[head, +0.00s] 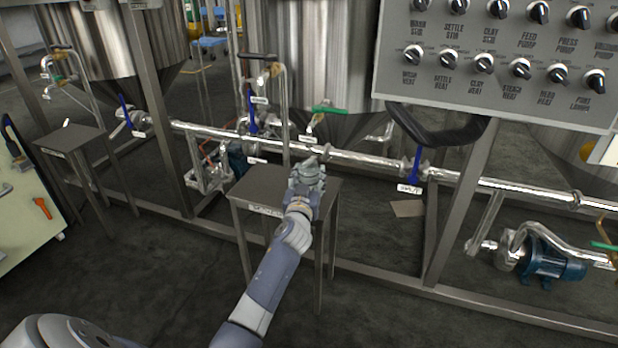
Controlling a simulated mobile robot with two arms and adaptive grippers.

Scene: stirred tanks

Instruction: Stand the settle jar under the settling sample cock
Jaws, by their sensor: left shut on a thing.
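My left gripper (306,178) reaches over the small metal stand (262,188) in the middle. It is shut on the settle jar, which is mostly hidden by the fingers and is hard to tell from them. I cannot tell whether the jar touches the stand top. The settling sample cock, with a green handle (330,110) and a short spout (310,126), is on the tank behind and above the gripper. The gripper appears a little below the spout. My right gripper is not in view.
A control panel (500,72) with knobs hangs at upper right. A steel pipe (365,161) with blue-handled valves (417,165) runs behind the stand. Frame posts flank it. Another stand (68,140) is at left, and a blue pump (550,262) is at lower right.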

